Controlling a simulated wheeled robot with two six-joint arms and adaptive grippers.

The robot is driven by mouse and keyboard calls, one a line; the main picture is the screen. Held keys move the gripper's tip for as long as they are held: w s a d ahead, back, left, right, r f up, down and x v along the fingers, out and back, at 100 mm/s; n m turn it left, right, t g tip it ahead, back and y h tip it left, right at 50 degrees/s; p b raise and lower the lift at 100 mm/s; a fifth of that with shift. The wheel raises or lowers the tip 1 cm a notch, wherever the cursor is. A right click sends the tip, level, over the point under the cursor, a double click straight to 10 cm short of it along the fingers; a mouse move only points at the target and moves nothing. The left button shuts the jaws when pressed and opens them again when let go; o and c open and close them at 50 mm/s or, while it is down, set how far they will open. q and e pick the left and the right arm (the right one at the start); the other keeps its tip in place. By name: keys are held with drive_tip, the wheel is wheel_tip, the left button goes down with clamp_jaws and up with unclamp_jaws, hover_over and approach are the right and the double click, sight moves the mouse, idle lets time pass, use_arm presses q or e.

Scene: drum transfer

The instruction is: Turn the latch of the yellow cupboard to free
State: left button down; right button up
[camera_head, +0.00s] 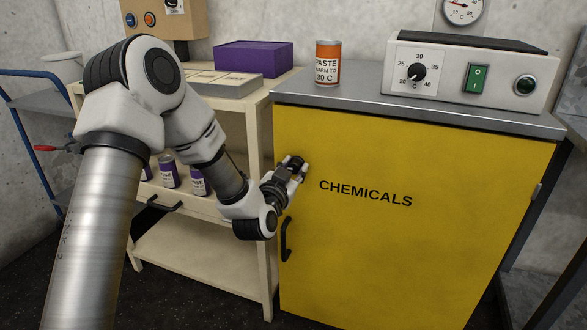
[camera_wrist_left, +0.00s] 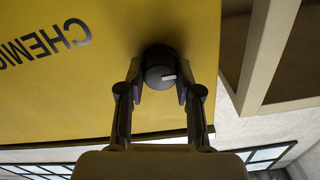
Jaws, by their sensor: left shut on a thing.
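The yellow cupboard (camera_head: 400,235) stands at the right in the head view, marked CHEMICALS, with its door shut. Its latch is a round dark knob with a pale mark, seen in the left wrist view (camera_wrist_left: 160,70) near the door's edge. My left gripper (camera_head: 299,168) is at the cupboard's upper left front. In the wrist view its two fingers (camera_wrist_left: 160,88) stand on either side of the latch, shut on it. In the head view the gripper largely hides the latch. A black door handle (camera_head: 286,239) is below the gripper. My right gripper is not in view.
On the cupboard's grey top (camera_head: 375,99) stand an orange paste can (camera_head: 327,64) and a white heater box (camera_head: 470,75) with dial and switch. A cream shelf cart (camera_head: 258,150) with a purple box (camera_head: 253,58) and purple cans (camera_head: 167,172) stands close at the left.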

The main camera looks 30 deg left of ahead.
use_arm(q)
drive_tip(key=shift+n, duration=0.3)
drive_tip(key=n, duration=0.3)
drive_tip(key=shift+n, duration=0.3)
drive_tip(key=n, duration=0.4)
drive_tip(key=shift+a+f+n+b, duration=0.1)
drive_tip(key=shift+n+b, duration=0.2)
drive_tip(key=shift+b, duration=0.1)
drive_tip(key=n+b, duration=0.1)
drive_tip(key=n, duration=0.3)
drive_tip(key=shift+a+n, duration=0.1)
drive_tip(key=shift+n, duration=0.2)
drive_tip(key=shift+f+n+b, duration=0.1)
drive_tip(key=shift+n+b, duration=0.65)
drive_tip(key=shift+n, duration=1.45)
drive_tip(key=c, duration=0.8)
unclamp_jaws()
